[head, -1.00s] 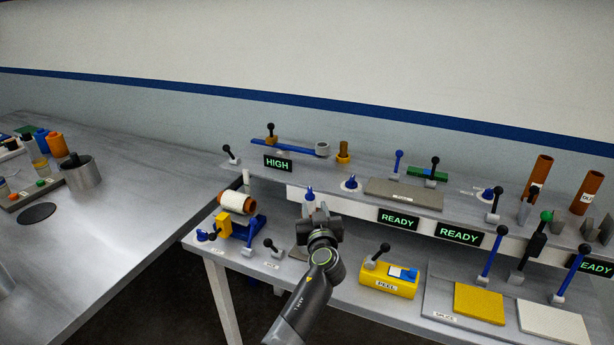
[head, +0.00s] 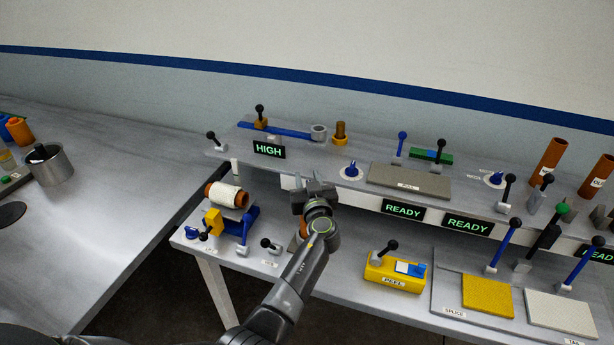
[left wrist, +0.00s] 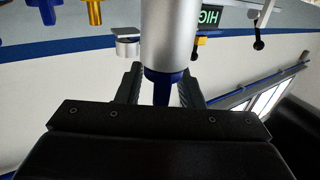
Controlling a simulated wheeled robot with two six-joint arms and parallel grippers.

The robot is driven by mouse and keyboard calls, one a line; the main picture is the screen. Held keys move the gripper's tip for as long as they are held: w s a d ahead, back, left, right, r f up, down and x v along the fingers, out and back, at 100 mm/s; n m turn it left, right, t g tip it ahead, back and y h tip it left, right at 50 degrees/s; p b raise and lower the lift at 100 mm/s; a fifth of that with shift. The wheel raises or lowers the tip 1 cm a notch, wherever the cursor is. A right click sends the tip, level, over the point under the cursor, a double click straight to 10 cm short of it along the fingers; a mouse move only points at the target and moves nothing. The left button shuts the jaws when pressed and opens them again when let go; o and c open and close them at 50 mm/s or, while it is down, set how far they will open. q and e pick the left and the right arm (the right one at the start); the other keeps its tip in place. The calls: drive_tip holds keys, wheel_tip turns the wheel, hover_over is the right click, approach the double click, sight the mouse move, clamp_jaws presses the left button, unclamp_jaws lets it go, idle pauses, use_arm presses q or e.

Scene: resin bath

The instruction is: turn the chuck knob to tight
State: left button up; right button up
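The chuck knob (left wrist: 162,88) is blue and sits at the end of a silver cylinder (left wrist: 170,35) in the left wrist view. My left gripper (left wrist: 162,90) has one dark finger on each side of the knob. The fingers stand apart, and a gap seems to show between them and the knob's narrow part. I cannot tell whether either finger touches it. In the head view my left gripper (head: 314,190) is at the shelf's front edge and hides the knob. The knob's mark or setting cannot be read. My right gripper is not in view.
A HIGH sign (head: 269,150) hangs left of my gripper. A thread spool (head: 227,195) stands on the lower bench, and a yellow PEEL box (head: 394,273) is to the right. Another blue knob (head: 351,170) and a grey plate (head: 410,181) are on the shelf.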

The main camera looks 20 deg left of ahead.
use_arm(q)
drive_tip(key=shift+c, duration=1.3)
clamp_jaws()
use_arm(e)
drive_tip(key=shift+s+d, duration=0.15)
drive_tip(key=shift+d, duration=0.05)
